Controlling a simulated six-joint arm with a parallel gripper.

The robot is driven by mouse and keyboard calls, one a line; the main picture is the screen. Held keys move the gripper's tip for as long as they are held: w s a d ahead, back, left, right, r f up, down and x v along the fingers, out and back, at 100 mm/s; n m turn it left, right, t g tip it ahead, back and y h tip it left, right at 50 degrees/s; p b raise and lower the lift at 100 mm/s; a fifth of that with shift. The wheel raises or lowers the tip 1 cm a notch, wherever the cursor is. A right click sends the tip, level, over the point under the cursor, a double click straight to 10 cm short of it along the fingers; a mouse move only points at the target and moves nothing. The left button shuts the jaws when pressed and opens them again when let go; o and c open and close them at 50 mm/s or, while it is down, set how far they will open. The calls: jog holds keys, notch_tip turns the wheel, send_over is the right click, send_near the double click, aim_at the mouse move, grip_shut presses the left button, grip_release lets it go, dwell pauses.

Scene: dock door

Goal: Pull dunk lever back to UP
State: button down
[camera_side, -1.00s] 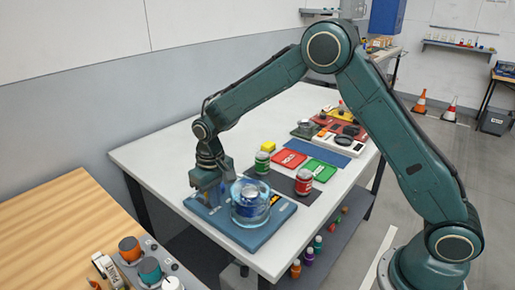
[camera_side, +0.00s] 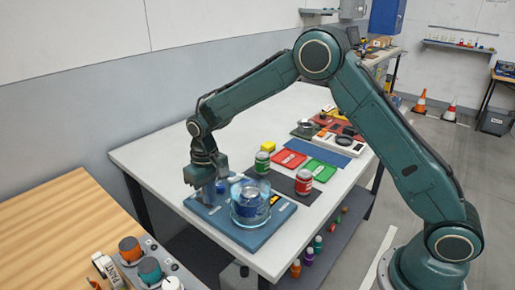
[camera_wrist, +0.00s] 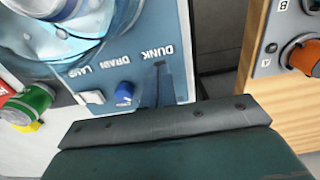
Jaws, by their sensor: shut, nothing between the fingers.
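The blue dunk station panel (camera_side: 212,218) lies at the near end of the white table. A round glass tank (camera_side: 250,203) of water with a blue object inside stands on it. In the wrist view, the panel (camera_wrist: 178,35) carries upside-down labels DUNK, DRAIN and LAMP. A blue knob (camera_wrist: 124,95) sits by DRAIN and a white switch (camera_wrist: 92,97) by LAMP. My gripper (camera_side: 208,198) is shut and empty, low over the panel's left part. In the wrist view a dark narrow shape stands by DUNK; I cannot tell lever from fingers. The dunk lever's position is unclear.
A green can (camera_side: 262,162) and a red can (camera_side: 303,182) stand beyond the tank. Red (camera_side: 289,158) and green (camera_side: 322,171) mats lie further back. A wooden bench (camera_side: 60,235) with a knob panel (camera_wrist: 285,45) is beside the table, across a gap.

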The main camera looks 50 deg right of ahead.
jog(key=shift+w, duration=0.75)
jog(key=shift+s, duration=0.4)
jog(key=shift+r, duration=0.1)
notch_tip(320, 180, up, 8)
dwell(1.5)
